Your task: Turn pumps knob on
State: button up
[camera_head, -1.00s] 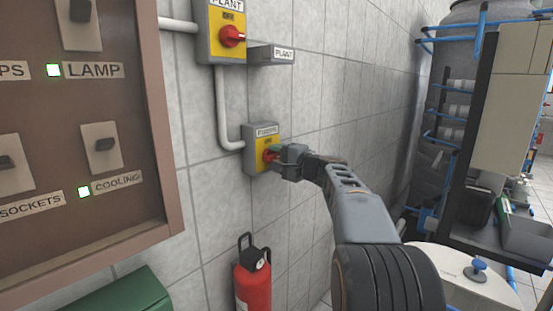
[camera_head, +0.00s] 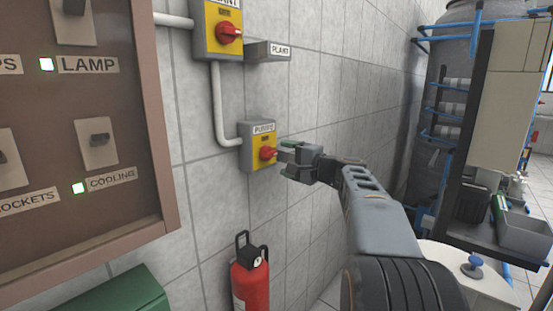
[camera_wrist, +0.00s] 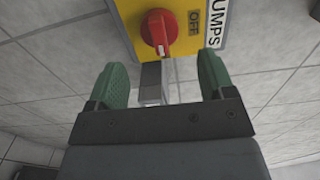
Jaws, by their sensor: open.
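The pumps switch box (camera_head: 258,133) is grey with a yellow face and a "PUMPS" label, fixed to the tiled wall. Its red knob (camera_head: 267,153) sits low on the yellow face. In the wrist view the red knob (camera_wrist: 159,30) is beyond the fingertips, near the top of the picture, with an "OFF" label beside it. My gripper (camera_head: 285,157) is just right of the knob in the head view, apart from it. In the wrist view the green finger pads of my gripper (camera_wrist: 160,85) are spread wide with nothing between them.
A brown switch panel (camera_head: 155,130) stands out at the left. A red fire extinguisher (camera_head: 250,280) is below. Rack equipment (camera_head: 500,110) stands at the right.

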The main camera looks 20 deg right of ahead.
jog(key=v, duration=0.8)
jog(key=shift+s+b, duration=0.25)
jog(key=shift+b, duration=0.05)
jog(key=shift+d, duration=0.1)
